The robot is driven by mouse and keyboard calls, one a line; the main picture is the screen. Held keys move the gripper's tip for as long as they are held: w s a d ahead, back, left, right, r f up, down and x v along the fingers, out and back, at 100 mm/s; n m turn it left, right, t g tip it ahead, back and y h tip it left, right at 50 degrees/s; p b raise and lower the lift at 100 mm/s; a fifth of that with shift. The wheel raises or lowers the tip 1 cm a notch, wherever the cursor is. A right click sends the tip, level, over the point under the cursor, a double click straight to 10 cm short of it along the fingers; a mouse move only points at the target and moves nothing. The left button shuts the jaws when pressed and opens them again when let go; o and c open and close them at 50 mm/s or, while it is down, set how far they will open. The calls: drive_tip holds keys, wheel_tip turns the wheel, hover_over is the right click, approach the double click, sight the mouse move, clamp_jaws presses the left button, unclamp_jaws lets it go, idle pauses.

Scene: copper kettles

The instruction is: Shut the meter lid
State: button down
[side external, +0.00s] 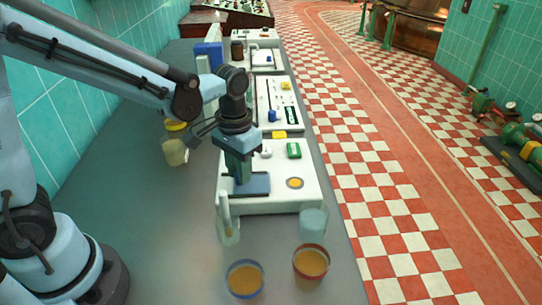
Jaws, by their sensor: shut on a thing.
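A flat blue piece, which looks like the meter lid (259,188), lies low over the left part of the box top. My gripper (240,184) points down at this blue piece and is shut on it. The fingertips are partly hidden, and I cannot tell whether the lid is fully flat on the box.
Two cups of orange liquid, one blue-rimmed (244,279) and one red-rimmed (311,262), stand in front. A clear glass (313,223) and a tall glass vessel (228,229) stand close to the box. A yellow-topped jar (175,148) is left. More white instruments (264,110) line the bench behind.

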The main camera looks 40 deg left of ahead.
hover_over(282, 184)
idle(0.4)
drive_tip(key=c, duration=1)
unclamp_jaws()
drive_tip(key=shift+o, duration=0.4)
drive_tip(key=shift+r, duration=0.25)
wheel_tip(282, 184, up, 12)
drive_tip(key=shift+f, duration=0.15)
drive_tip(key=shift+a, duration=0.1)
